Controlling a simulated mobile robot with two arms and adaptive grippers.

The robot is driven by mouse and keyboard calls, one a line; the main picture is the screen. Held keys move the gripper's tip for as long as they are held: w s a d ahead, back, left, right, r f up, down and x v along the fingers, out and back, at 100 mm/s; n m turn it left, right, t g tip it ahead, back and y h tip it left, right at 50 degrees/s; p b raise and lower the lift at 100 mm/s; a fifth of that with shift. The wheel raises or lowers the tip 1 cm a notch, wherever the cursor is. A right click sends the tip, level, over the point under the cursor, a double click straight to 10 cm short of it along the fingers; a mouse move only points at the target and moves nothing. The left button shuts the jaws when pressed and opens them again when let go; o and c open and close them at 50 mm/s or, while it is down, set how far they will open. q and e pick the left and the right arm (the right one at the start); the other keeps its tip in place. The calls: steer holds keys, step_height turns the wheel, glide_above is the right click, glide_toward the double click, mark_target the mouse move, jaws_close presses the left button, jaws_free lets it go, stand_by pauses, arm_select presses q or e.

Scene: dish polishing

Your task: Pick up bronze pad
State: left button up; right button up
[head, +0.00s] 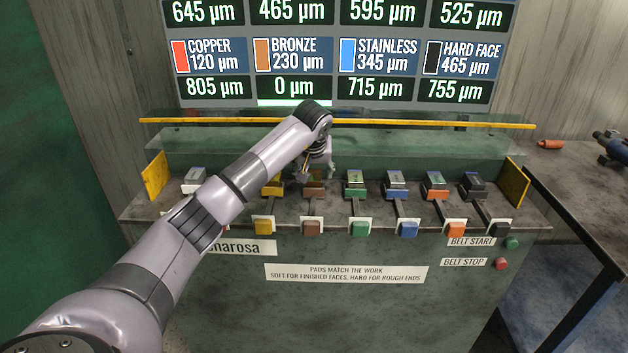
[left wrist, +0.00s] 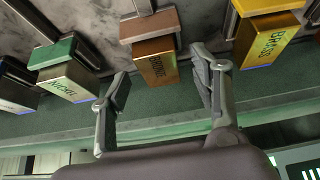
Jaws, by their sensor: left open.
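The bronze pad (head: 314,185) is a brown block in the row on the bench, between the yellow pad (head: 271,185) and the green pad (head: 356,185). In the left wrist view the bronze pad (left wrist: 155,63) shows a brown base and a bronze-coloured block with upside-down lettering. My left gripper (head: 317,172) is open at the bronze pad, its arm reaching in from the left. In the left wrist view the left gripper (left wrist: 160,75) has its fingers on either side of the pad's near end, with gaps visible; the depth is unclear. My right gripper is out of view.
The nickel pad (left wrist: 66,80) and brass pad (left wrist: 266,42) flank closely. Blue (head: 397,186), orange (head: 435,187) and black (head: 473,187) pads stand further right. A yellow-edged clear guard (head: 420,124) runs behind. Coloured buttons, including a brown button (head: 312,228), line the front edge.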

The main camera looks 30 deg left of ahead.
arm_select(q)
steer(key=shift+w+a+f, duration=0.1)
steer(key=shift+w+f, duration=0.1)
steer(key=shift+f, duration=0.25)
steer(key=shift+r, duration=0.1)
jaws_close()
stand_by(0.4)
steer(key=shift+w+r, duration=0.1)
stand_by(0.4)
